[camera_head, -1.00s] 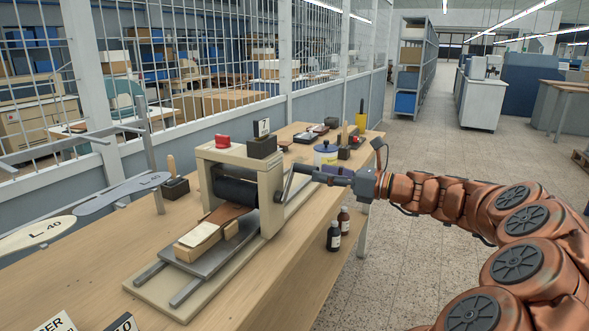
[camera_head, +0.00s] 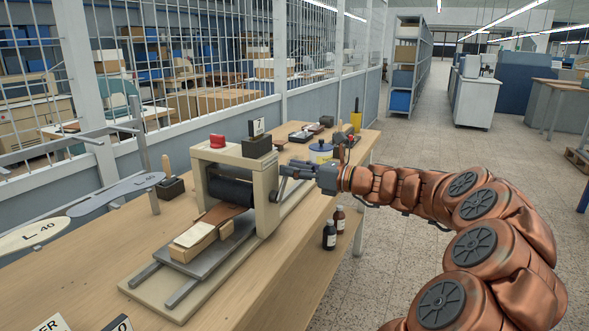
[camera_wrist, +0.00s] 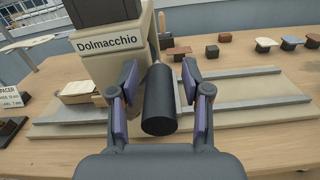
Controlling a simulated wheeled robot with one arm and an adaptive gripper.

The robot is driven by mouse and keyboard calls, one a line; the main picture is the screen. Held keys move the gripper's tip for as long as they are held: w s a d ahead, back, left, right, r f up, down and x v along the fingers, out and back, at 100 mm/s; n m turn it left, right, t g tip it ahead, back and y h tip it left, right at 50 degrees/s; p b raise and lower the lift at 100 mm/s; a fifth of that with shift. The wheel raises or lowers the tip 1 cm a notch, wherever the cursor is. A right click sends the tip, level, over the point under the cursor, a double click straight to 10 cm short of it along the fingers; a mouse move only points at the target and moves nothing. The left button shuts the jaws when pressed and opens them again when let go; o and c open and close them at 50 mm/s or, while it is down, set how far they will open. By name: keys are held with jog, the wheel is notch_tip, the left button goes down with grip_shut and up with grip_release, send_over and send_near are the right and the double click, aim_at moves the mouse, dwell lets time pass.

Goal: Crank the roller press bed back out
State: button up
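The roller press (camera_head: 262,185) stands on the bench, with a dark roller (camera_head: 228,188) in a cream frame. Its grey bed (camera_head: 207,262) lies at the near side, carrying a block (camera_head: 193,249) with a pale piece and brown leather that reaches under the roller. In the wrist view the frame (camera_wrist: 110,65) reads "Dolmacchio". My gripper (camera_head: 300,171) is at the crank on the press's right side. In the wrist view, the gripper (camera_wrist: 160,75) has its two purple-padded fingers on either side of the black crank handle (camera_wrist: 160,105), with visible gaps; it looks open around the handle.
Two dark bottles (camera_head: 329,235) stand beside the bench near its right edge. A white-and-blue pot (camera_head: 320,151) and a yellow cup (camera_head: 356,121) are farther back. Small coloured samples (camera_wrist: 264,44) lie beyond the rails (camera_wrist: 245,103).

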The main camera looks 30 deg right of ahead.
grip_shut()
jog(key=shift+d+m+p, duration=0.1)
jog(key=shift+m+p, duration=0.2)
jog(key=shift+p, duration=0.65)
